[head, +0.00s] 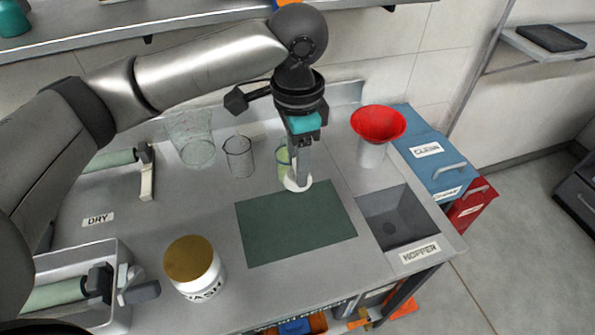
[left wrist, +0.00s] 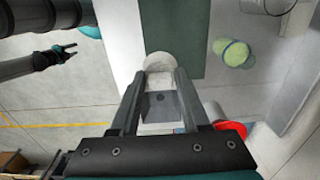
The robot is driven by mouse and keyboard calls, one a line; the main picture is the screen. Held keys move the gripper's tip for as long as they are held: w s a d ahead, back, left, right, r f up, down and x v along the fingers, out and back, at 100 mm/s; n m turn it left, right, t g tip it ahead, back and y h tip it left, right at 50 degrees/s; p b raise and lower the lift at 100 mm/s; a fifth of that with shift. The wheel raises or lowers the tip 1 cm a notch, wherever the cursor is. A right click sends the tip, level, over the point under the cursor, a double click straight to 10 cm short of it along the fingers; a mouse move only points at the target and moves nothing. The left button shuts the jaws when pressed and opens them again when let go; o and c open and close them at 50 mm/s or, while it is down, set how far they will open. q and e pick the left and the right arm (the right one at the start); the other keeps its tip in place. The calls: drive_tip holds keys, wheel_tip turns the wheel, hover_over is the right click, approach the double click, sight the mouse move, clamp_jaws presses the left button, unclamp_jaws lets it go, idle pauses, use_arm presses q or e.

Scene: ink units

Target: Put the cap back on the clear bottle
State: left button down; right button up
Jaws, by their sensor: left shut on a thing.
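My left gripper (head: 299,176) points down above the far edge of the green mat, its fingers shut on a white round cap (head: 293,187). In the left wrist view, the cap (left wrist: 158,61) shows at the fingertips. A clear vessel with green contents (head: 282,163) stands just behind the gripper in the head view, partly hidden by it. It seems to show in the left wrist view as a green round shape (left wrist: 235,52), apart from the cap. I cannot tell for sure that it is the clear bottle. My right gripper (left wrist: 70,50) shows at upper left in the left wrist view, its fingers apart.
Clear glasses (head: 239,157) stand left of the gripper. A red funnel (head: 378,122) stands on the right, beyond the hopper basin (head: 395,220). A white jar with a gold lid (head: 207,276) stands at the front left. The green mat (head: 295,225) is bare.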

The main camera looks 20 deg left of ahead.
idle(0.4)
use_arm(q)
drive_tip(key=shift+s+a+f+n+b, duration=0.3)
drive_tip(key=shift+n+b, duration=0.2)
drive_tip(key=shift+n, duration=0.1)
drive_tip(key=s+a+f+n+b, duration=0.3)
drive_tip(key=s+n+b, duration=0.1)
drive_tip(key=n, duration=0.6)
drive_tip(key=shift+s+a+b, duration=0.3)
drive_tip(key=shift+s+b, duration=0.05)
drive_tip(key=shift+s, duration=0.1)
use_arm(e)
wheel_tip(320, 180, down, 6)
drive_tip(key=shift+r, duration=0.15)
use_arm(q)
drive_tip(key=shift+f, duration=0.1)
use_arm(e)
drive_tip(key=shift+o, duration=0.5)
